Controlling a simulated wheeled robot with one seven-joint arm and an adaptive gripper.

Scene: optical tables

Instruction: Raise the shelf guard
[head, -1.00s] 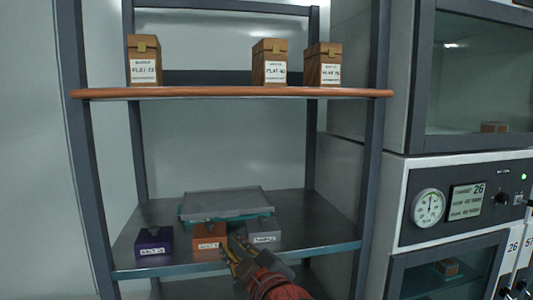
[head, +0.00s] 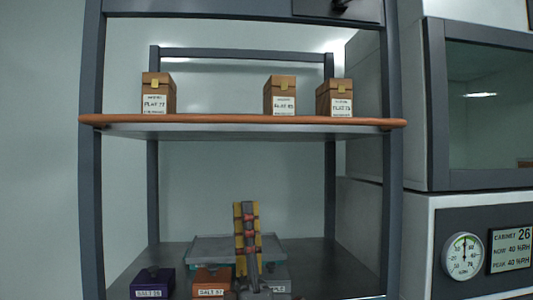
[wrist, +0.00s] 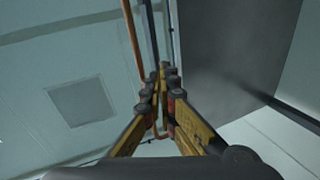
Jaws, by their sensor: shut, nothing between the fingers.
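An orange strip (head: 242,119) runs along the front edge of the upper shelf and looks like the shelf guard. It lies level between the two front posts, low against the shelf edge. In the wrist view an orange bar (wrist: 131,40) shows above my fingers, apart from them. My gripper (head: 246,205) points straight up in front of the lower shelf, below the strip and clear of it. Its yellow fingers are shut and empty; the tips meet in the wrist view (wrist: 163,70).
Three brown boxes (head: 158,94) stand on the upper shelf behind the strip. On the lower shelf are a purple box (head: 152,280), an orange box (head: 212,280), a grey box and a tray (head: 210,248). A cabinet with a gauge (head: 463,255) stands at right.

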